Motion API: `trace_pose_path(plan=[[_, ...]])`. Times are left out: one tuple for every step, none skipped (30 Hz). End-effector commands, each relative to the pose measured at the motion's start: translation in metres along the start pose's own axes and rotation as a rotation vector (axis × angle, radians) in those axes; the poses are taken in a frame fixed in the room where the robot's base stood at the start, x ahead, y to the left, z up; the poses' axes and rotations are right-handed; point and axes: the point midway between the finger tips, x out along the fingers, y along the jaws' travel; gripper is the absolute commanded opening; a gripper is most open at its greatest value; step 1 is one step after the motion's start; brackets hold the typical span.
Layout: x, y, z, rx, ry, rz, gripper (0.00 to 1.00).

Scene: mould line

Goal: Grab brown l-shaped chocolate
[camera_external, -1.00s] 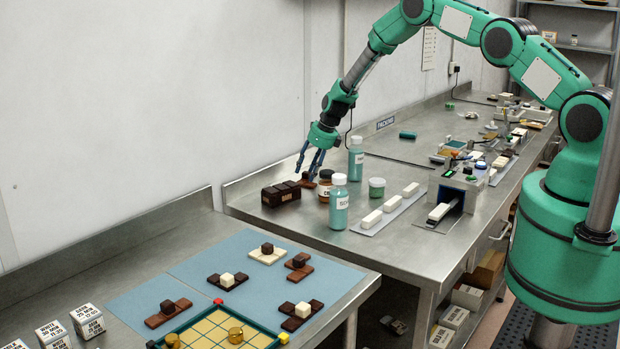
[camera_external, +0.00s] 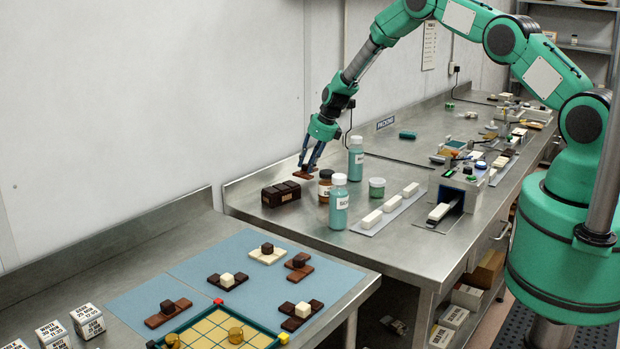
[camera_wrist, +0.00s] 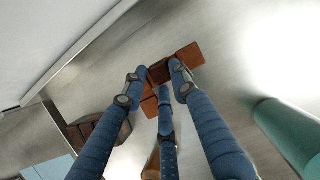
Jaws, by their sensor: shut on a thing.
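The brown L-shaped chocolate (camera_external: 303,173) is at my gripper's fingertips near the back wall, seemingly a little above the bench. In the wrist view, its reddish-brown cells (camera_wrist: 188,56) stick out beyond the fingers, with a darker brown cell (camera_wrist: 158,72) between the fingertips. My gripper (camera_external: 309,164) has blue fingers and is shut on the chocolate. The fingers also show in the wrist view (camera_wrist: 157,78), where they hide part of the piece.
A dark brown segmented block (camera_external: 281,194) sits left of the chocolate. An amber jar (camera_external: 325,189) and teal bottles (camera_external: 339,205) (camera_external: 356,158) stand close by on the right. A blue mat (camera_external: 225,262) with several chocolate pieces lies on the front bench.

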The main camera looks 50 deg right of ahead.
Motion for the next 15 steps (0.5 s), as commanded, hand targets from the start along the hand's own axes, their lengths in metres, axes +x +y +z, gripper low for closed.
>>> trace_pose_path(plan=[[-0.008, 0.000, 0.004, -0.001, -0.002, -0.001, 0.00], [-0.012, 0.000, 0.006, -0.001, -0.002, -0.001, 0.00], [-0.017, 0.000, 0.008, -0.001, -0.002, -0.001, 0.00], [-0.022, 0.000, 0.010, -0.001, -0.003, -0.001, 0.00], [-0.026, 0.000, 0.012, -0.001, -0.003, -0.001, 0.00], [-0.031, 0.000, 0.014, -0.001, -0.003, -0.001, 0.00], [-0.035, 0.000, 0.016, -0.001, -0.002, -0.001, 0.00], [-0.040, 0.000, 0.017, -0.001, -0.002, -0.001, 0.00], [-0.045, 0.000, 0.019, -0.001, -0.002, -0.001, 0.00], [-0.048, 0.000, 0.021, -0.001, -0.002, -0.001, 0.00], [-0.051, 0.000, 0.022, -0.001, -0.002, -0.001, 0.00], [-0.055, 0.000, 0.024, -0.001, -0.002, -0.001, 0.00], [-0.057, 0.000, 0.025, -0.001, -0.002, -0.001, 0.00], [-0.059, 0.000, 0.026, 0.000, -0.002, -0.001, 0.00], [-0.062, 0.000, 0.027, 0.000, -0.002, 0.000, 0.00]])
